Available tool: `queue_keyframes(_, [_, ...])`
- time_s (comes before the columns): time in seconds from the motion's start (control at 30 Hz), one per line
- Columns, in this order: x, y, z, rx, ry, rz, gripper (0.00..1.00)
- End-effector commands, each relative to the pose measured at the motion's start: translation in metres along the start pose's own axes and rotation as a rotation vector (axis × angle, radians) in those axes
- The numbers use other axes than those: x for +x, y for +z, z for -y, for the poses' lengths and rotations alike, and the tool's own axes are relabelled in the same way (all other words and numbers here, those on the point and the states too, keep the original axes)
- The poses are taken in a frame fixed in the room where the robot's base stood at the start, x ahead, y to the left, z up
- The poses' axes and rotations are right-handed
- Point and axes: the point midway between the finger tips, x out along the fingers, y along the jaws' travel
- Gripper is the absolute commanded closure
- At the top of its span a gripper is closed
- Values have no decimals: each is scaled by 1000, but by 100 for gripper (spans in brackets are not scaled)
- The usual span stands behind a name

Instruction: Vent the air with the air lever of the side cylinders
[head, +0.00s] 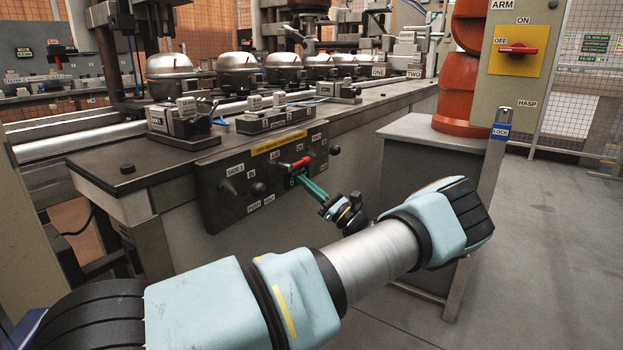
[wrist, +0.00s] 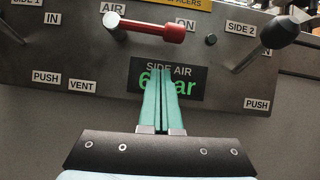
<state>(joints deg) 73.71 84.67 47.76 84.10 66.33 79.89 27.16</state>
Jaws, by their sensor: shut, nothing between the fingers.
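The red air lever (wrist: 148,28) is on the dark control panel (head: 215,185), below a yellow label. In the wrist view it lies nearly level, its red handle end pointing right toward the ON label and its pivot at left near AIR. In the head view the red lever (head: 300,162) shows just above my gripper. My gripper (wrist: 166,75) has its green fingers together and empty, tips just below the lever, over the SIDE AIR display (wrist: 190,82). The display reads 6 and "ar", partly hidden by the fingers. Contact with the lever cannot be told.
A black-knobbed lever (wrist: 275,32) sits at right under SIDE 2. Compressors (head: 172,75) stand on the line behind. A grey cabinet (head: 430,140) stands right of my gripper. Open floor lies at right.

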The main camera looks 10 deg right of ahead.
Motion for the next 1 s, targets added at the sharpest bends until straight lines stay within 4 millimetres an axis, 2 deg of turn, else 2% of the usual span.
queue_keyframes(0.03, [-5,-15,-3,2,-1,1,100])
queue_keyframes(0.07, [-13,-8,-2,-2,-4,0,100])
queue_keyframes(0.3, [-66,-8,-4,-1,-4,-1,100])
queue_keyframes(0.5, [-93,-8,-5,-1,-1,-1,100])
queue_keyframes(0.67, [-100,-8,-6,0,0,-1,100])
queue_keyframes(1.0, [-101,-8,-6,1,0,-1,100])
